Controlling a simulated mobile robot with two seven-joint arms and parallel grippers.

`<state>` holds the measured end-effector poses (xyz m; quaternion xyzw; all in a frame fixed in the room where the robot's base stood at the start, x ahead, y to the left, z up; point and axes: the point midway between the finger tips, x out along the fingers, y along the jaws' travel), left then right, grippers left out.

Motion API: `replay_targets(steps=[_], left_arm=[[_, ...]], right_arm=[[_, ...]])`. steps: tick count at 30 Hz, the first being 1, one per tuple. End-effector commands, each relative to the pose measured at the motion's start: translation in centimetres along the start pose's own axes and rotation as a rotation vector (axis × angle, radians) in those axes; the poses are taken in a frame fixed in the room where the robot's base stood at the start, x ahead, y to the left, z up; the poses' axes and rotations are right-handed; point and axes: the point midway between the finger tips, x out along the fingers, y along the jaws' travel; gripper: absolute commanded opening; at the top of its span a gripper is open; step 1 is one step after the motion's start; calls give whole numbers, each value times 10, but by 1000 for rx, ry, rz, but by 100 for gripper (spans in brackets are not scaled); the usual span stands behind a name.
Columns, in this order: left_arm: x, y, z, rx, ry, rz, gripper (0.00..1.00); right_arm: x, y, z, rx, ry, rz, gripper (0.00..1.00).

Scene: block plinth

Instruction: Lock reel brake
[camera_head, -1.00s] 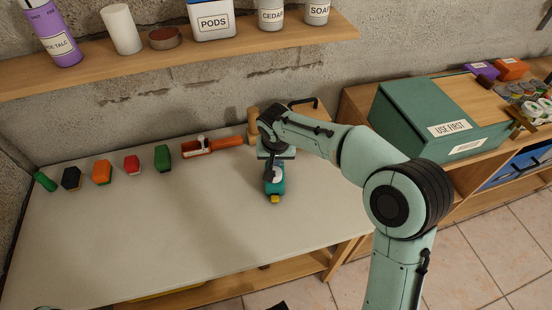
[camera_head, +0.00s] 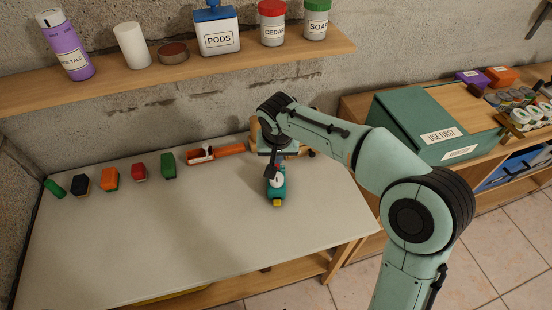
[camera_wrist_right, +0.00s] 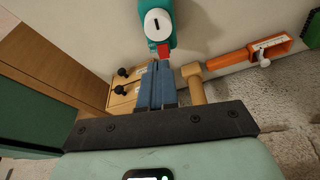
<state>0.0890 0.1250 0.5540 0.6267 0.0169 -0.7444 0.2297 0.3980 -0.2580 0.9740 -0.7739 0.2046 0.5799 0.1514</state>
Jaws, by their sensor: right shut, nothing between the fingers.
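A teal reel (camera_head: 277,188) with a white round face and a yellow end lies on the grey tabletop. In the right wrist view the reel (camera_wrist_right: 180,30) shows its white face with a dark slot, and a small red tab (camera_wrist_right: 164,49) sticks out toward my fingers. My right gripper (camera_head: 271,172) is over the end of the reel away from the yellow tip. In the wrist view the right gripper (camera_wrist_right: 157,66) is shut and empty, its fingertips close to the red tab. I cannot tell whether they touch it. My left gripper is out of view.
A wooden mallet (camera_wrist_right: 196,84) and a box with black knobs (camera_wrist_right: 122,99) are close beside the fingers. An orange tool (camera_head: 228,150) and several coloured blocks line the back of the table. A shelf (camera_head: 190,65) hangs above. The table front is clear.

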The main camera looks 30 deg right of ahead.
Motion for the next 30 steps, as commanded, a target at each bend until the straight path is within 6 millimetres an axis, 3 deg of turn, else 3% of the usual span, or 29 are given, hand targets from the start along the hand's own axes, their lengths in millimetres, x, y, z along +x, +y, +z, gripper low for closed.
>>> replay_targets(steps=[3,9,30], left_arm=[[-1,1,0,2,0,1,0],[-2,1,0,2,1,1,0],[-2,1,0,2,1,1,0]], right_arm=[[-24,0,6,1,3,-2,0],[-45,0,11,0,2,-1,0],[-49,0,13,1,0,1,0]])
